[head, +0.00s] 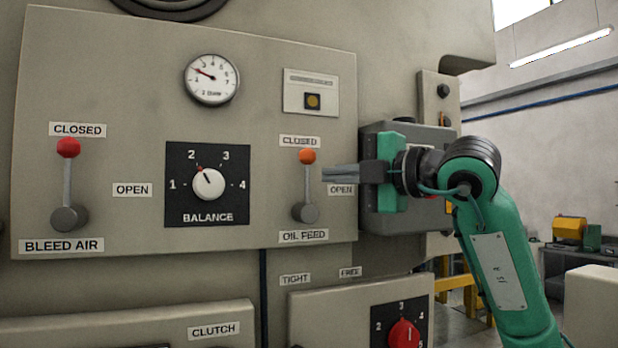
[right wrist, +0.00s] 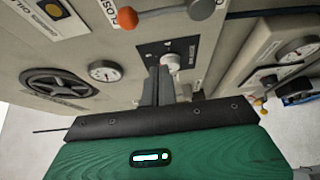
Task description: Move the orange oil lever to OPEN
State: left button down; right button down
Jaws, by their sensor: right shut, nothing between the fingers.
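The orange oil lever (head: 307,157) stands upright on the panel, its orange knob at the CLOSED label (head: 300,141) and its grey pivot above the OIL FEED label (head: 303,236). The OPEN label (head: 341,190) is to its right. In the right wrist view the orange knob (right wrist: 127,17) shows at the top. My right gripper (head: 326,174) is shut and empty, its fingertips pointing left, just right of the lever's rod. A small gap seems to lie between them; contact is hard to tell. Its fingers also show in the right wrist view (right wrist: 158,72). My left gripper is out of view.
A red BLEED AIR lever (head: 68,148) stands upright at the left. The BALANCE dial (head: 208,184) lies between the levers. A gauge (head: 211,79) is above. A dark grey box (head: 375,138) is behind my right gripper. A lower panel with a red knob (head: 404,335) juts out below.

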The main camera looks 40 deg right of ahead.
aim_at(308, 177)
jog(key=w+p, duration=0.2)
jog(key=w, duration=0.1)
jog(key=w+p, duration=0.2)
jog(key=w, duration=0.1)
jog(key=w+d+p, duration=0.1)
jog(key=w+p, duration=0.1)
jog(key=w, duration=0.1)
jog(key=shift+w, duration=0.25)
jog(key=shift+s+d, duration=0.1)
dwell(0.3)
jog(key=shift+d+f+m+b, duration=0.1)
jog(key=shift+m+b, duration=0.2)
jog(key=shift+b, duration=0.35)
